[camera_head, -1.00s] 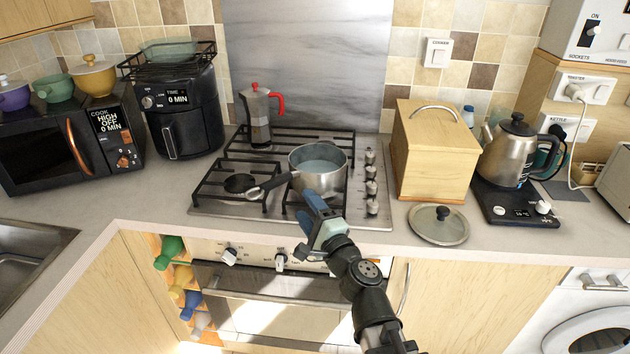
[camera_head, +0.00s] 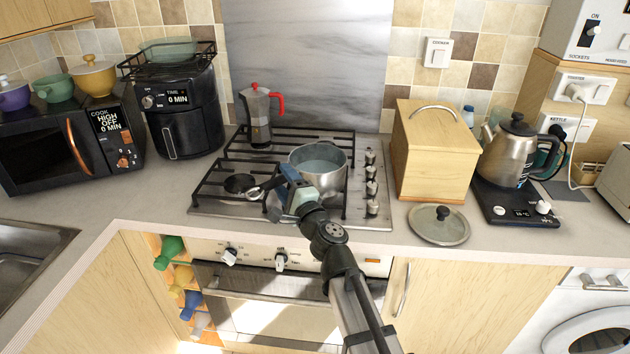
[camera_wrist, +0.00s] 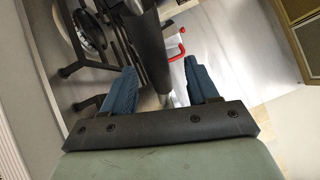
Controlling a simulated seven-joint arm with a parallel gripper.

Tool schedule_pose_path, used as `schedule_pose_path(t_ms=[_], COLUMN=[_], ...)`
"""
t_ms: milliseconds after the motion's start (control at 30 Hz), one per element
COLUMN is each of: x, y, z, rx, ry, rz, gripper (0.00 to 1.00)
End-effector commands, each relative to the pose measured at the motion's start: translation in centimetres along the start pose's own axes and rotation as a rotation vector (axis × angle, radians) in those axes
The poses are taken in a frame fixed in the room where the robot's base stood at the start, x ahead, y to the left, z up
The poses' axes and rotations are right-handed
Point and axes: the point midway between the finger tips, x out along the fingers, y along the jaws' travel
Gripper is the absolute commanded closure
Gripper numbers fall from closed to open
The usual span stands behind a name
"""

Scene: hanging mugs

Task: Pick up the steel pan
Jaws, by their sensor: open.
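The steel pan (camera_head: 333,178) sits on the front right of the gas hob in the head view, upright, with liquid in it. Its dark handle (camera_head: 257,190) points left and toward the front, partly hidden by my gripper. My gripper (camera_head: 287,176) is just left of the pan body, over the handle. In the wrist view my gripper (camera_wrist: 160,68) is open, with its two blue fingers apart. A dark bar that looks like the pan handle (camera_wrist: 152,55) runs between the fingers. I cannot tell whether either finger touches it.
A moka pot (camera_head: 259,115) stands on the back left of the hob (camera_head: 215,209). A glass lid (camera_head: 438,228) lies on the counter to the right, before a wooden bread box (camera_head: 430,160). A kettle (camera_head: 510,155) stands farther right.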

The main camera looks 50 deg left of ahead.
Motion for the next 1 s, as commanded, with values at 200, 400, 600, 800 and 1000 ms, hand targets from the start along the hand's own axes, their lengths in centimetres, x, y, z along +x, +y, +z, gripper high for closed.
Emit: schedule_pose_path(t_ms=[200,400,600,800,1000], x=[3.0,3.2,3.2,3.2,3.2], y=[0.0,0.0,0.0,0.0,0.0], z=[0.1,0.2,0.2,0.2,0.2], rx=[0.0,0.0,0.0,0.0,0.0], ry=[0.001,0.001,0.001,0.001,0.0], rz=[0.0,0.0,0.0,0.0,0.0], gripper=[0.41,0.41,0.52,0.72,0.91])
